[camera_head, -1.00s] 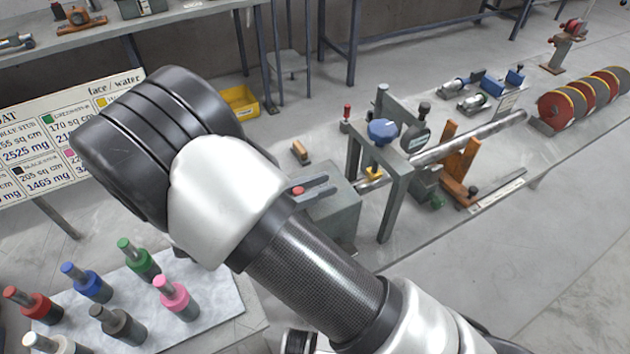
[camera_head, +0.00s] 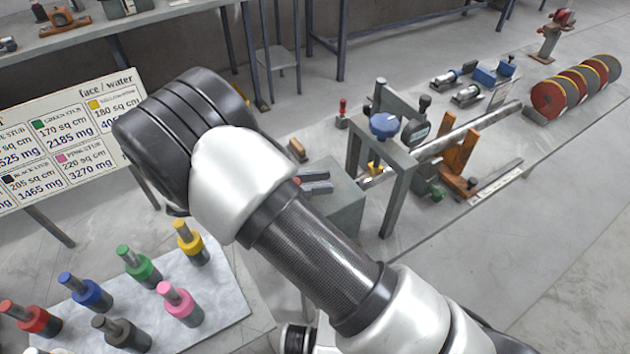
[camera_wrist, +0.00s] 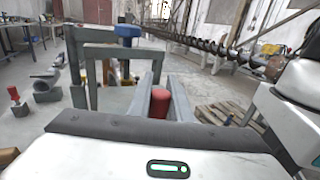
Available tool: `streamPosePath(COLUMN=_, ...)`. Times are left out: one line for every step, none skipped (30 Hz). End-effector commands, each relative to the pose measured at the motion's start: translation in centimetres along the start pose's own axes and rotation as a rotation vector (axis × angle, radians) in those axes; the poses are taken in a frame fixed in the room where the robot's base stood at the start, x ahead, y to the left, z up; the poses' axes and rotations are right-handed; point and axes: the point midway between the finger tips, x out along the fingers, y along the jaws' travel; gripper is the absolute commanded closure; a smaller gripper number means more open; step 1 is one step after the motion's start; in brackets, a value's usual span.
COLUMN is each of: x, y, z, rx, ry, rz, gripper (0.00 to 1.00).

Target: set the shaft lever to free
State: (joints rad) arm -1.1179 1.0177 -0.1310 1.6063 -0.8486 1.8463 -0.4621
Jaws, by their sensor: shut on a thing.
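My gripper (camera_head: 318,183) shows only by its grey fingers, just right of my white arm, over the grey box (camera_head: 345,203). A red knob (camera_head: 296,180) sits between the fingers. In the wrist view the fingers (camera_wrist: 160,88) lie on both sides of this red knob (camera_wrist: 160,104), close in front of the palm. It looks like the top of the shaft lever; its stem and any free marking are hidden. The long steel shaft (camera_head: 468,130) runs to the back right from the grey frame (camera_head: 397,195).
The frame carries a blue knob (camera_head: 384,124); another red-topped post (camera_head: 342,112) stands behind. An orange bracket (camera_head: 458,155) and striped discs (camera_head: 575,90) lie right. Coloured stubs, including a pink one (camera_head: 180,304), stand on a pale tray (camera_head: 228,292). The bench's right front is clear.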

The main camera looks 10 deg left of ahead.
Motion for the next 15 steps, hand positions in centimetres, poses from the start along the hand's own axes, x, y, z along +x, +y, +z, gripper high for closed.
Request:
streamPosePath(x=-0.05, y=0.14, z=0.15, rx=0.004, ry=0.0, rz=0.001, gripper=1.0)
streamPosePath(x=-0.05, y=0.14, z=0.15, rx=0.004, ry=0.0, rz=0.001, gripper=1.0)
streamPosePath(x=-0.05, y=0.14, z=0.16, rx=0.004, ry=0.0, rz=0.001, gripper=1.0)
streamPosePath(x=-0.04, y=0.15, z=0.16, rx=0.004, ry=0.0, rz=0.001, gripper=1.0)
streamPosePath(x=-0.04, y=0.15, z=0.16, rx=0.004, ry=0.0, rz=0.001, gripper=1.0)
streamPosePath(x=-0.04, y=0.15, z=0.17, rx=0.004, ry=0.0, rz=0.001, gripper=1.0)
streamPosePath(x=-0.04, y=0.16, z=0.17, rx=0.005, ry=0.0, rz=0.001, gripper=1.0)
streamPosePath(x=-0.04, y=0.16, z=0.17, rx=0.005, ry=0.0, rz=0.001, gripper=1.0)
streamPosePath(x=-0.04, y=0.16, z=0.17, rx=0.005, ry=0.0, rz=0.001, gripper=1.0)
streamPosePath(x=-0.04, y=0.17, z=0.18, rx=0.005, ry=0.0, rz=0.002, gripper=0.79)
streamPosePath(x=-0.03, y=0.16, z=0.17, rx=0.005, ry=0.0, rz=0.001, gripper=0.74)
streamPosePath(x=-0.03, y=0.15, z=0.16, rx=0.004, ry=0.0, rz=0.001, gripper=0.67)
streamPosePath(x=-0.02, y=0.14, z=0.15, rx=0.004, ry=0.0, rz=0.001, gripper=0.64)
streamPosePath(x=-0.02, y=0.13, z=0.14, rx=0.004, ry=0.0, rz=0.001, gripper=0.64)
streamPosePath(x=-0.01, y=0.12, z=0.13, rx=0.003, ry=0.0, rz=0.001, gripper=0.64)
